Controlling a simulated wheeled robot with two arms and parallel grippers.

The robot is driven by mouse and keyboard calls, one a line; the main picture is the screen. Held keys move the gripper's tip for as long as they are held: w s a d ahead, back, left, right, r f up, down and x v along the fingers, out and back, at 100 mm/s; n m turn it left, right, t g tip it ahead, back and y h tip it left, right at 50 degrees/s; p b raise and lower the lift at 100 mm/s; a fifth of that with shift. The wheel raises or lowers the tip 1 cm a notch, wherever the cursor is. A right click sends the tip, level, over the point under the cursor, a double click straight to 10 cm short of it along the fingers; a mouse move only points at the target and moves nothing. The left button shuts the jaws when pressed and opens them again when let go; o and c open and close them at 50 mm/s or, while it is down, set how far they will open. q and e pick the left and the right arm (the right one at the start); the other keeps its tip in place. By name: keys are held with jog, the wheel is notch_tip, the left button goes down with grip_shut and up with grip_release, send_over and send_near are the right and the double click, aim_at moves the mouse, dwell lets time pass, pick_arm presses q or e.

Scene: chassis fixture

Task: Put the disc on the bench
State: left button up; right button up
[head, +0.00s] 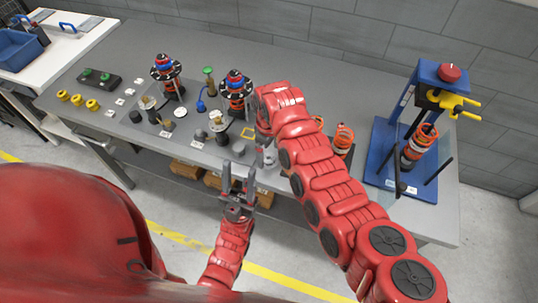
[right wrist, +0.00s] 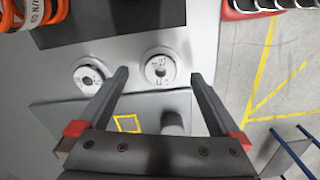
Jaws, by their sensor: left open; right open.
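Two round silver discs show in the right wrist view, each with a dark centre hole and small markings. One disc (right wrist: 160,68) lies between the fingertips of my right gripper (right wrist: 158,77), as seen from above. In the head view my right arm hides most of this area of the grey bench (head: 300,75). My left gripper (head: 238,183) is open and empty at the bench's front edge.
A yellow square outline (right wrist: 127,123) marks a grey plate near the discs. Strut assemblies (head: 236,88) and small parts crowd the bench's left half. A blue press (head: 385,150) with an orange spring stands at right. The back middle of the bench is clear.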

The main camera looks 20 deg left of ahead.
aim_at(269, 157)
notch_tip(269, 157, up, 10)
jog(key=b, duration=0.2)
jog(key=shift+r, duration=0.2)
dwell(0.3)
